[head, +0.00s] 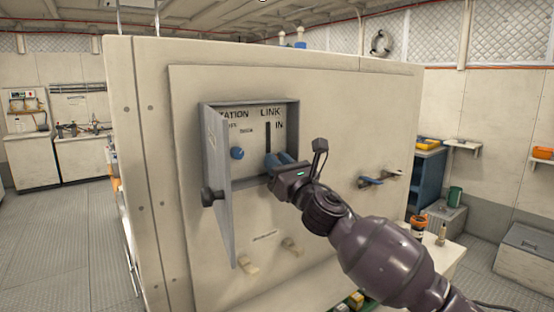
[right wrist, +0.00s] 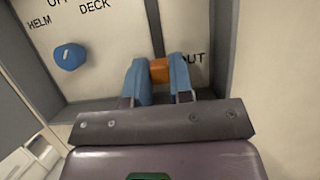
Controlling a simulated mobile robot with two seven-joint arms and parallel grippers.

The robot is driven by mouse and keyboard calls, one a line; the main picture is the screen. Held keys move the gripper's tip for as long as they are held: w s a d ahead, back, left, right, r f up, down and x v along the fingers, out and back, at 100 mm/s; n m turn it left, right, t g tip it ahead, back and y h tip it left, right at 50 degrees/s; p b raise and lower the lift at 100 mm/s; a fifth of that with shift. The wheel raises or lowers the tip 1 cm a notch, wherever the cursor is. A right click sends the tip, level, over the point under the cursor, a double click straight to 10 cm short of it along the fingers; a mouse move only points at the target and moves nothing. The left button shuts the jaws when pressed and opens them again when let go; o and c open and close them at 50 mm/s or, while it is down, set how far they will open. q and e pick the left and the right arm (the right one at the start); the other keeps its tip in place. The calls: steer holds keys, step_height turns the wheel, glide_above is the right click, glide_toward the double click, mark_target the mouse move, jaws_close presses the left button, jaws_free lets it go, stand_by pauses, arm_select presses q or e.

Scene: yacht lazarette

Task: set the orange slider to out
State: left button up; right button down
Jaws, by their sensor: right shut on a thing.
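The orange slider (right wrist: 160,70) sits between the two blue fingers of my right gripper (right wrist: 160,78) in the right wrist view. The gripper is shut on it. The dark slot (right wrist: 154,25) runs up from the slider, and the OUT label (right wrist: 194,58) is just right of the slider, partly covered by a finger. In the head view my right gripper (head: 279,160) reaches into the lower part of the open grey box (head: 293,112) and hides the slider. The LINK heading and IN label (head: 279,125) show above. My left gripper is not in view.
A blue round knob (head: 237,153) is on the panel left of the slot.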

steer(key=shift+f, duration=0.35)
steer(key=c, duration=1.3)
jaws_free()
steer(key=o, duration=0.3)
steer(key=shift+r, duration=0.1)
steer(key=v, duration=1)
steer(key=shift+s+d, duration=0.2)
steer(key=shift+s, duration=0.15)
